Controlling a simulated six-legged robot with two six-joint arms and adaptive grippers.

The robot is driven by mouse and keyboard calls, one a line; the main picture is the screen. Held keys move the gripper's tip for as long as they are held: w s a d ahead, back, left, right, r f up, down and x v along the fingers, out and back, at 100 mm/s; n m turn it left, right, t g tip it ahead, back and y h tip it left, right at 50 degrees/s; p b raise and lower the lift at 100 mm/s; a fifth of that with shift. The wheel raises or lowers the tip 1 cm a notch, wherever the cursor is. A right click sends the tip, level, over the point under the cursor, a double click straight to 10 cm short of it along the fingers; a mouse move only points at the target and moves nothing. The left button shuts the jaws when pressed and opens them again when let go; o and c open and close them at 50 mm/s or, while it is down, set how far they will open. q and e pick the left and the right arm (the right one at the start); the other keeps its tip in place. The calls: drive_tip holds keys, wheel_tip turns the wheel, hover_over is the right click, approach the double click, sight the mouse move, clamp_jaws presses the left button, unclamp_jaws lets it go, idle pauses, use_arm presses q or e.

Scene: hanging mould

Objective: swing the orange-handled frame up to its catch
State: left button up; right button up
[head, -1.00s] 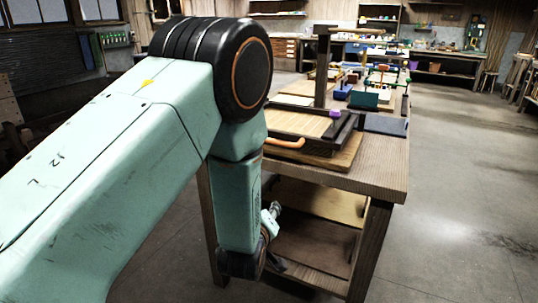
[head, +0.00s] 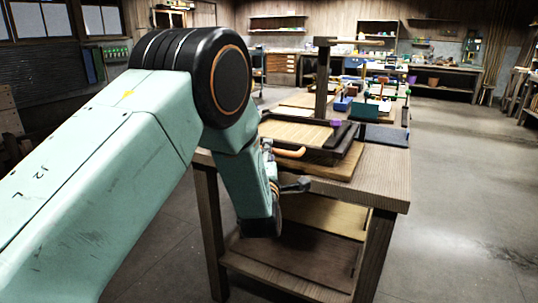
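The dark frame (head: 349,140) lies low and about flat on a wooden board (head: 345,168) near the bench's close end. Its orange handle (head: 291,153) sticks out at the near left edge. A purple piece (head: 336,123) is at its far side. A dark upright post (head: 322,80) with a short top piece stands behind it; I cannot make out the catch. My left gripper (head: 292,186) is just below the handle, partly hidden by my wrist. It appears apart from the handle; its opening is unclear. My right gripper is not in view.
The wooden bench (head: 385,185) has lower shelves (head: 290,262) under its top. Open floor (head: 465,200) lies to the right.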

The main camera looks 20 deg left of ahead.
use_arm(q)
drive_tip(key=shift+x, duration=1.1)
clamp_jaws()
